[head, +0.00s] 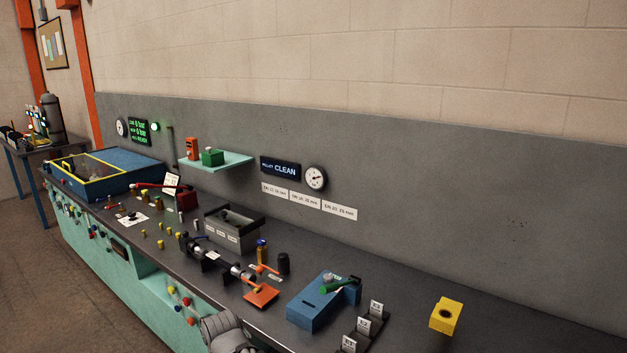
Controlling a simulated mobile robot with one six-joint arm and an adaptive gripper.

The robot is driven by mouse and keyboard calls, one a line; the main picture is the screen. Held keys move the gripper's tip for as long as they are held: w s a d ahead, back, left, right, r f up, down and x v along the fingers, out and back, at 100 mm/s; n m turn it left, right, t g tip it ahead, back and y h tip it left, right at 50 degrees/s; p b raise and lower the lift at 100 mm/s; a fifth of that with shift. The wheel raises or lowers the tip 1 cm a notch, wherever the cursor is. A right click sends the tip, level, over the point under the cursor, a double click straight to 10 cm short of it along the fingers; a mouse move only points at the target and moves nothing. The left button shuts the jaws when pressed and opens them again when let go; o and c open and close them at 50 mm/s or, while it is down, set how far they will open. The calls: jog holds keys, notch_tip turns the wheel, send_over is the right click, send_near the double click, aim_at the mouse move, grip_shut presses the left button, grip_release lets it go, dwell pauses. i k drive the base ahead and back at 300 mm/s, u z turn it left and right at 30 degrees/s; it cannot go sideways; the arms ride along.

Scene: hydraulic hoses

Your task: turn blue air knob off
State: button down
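I cannot pick out the blue air knob with certainty. Several small coloured knobs (90,233) sit on the teal front face of the bench at the left, too small to tell apart or to read how they are turned. More small coloured fittings, red, yellow and green, show in the open bay (183,300) lower down. A grey rounded part of my arm rises at the bottom edge, in front of the bench. My gripper does not show in this view.
The dark bench top (400,300) holds a blue box with a yellow frame (118,172), a grey bin (235,236), a blue block with a green handle (318,307) and a yellow block (446,315). A teal shelf (235,161) juts from the grey back panel. Floor at left is clear.

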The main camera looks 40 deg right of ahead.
aim_at(261, 242)
jog(key=u, duration=0.05)
jog(key=k, duration=0.65)
jog(key=u, duration=0.2)
jog(key=i, duration=1.55)
jog(key=z, duration=0.75)
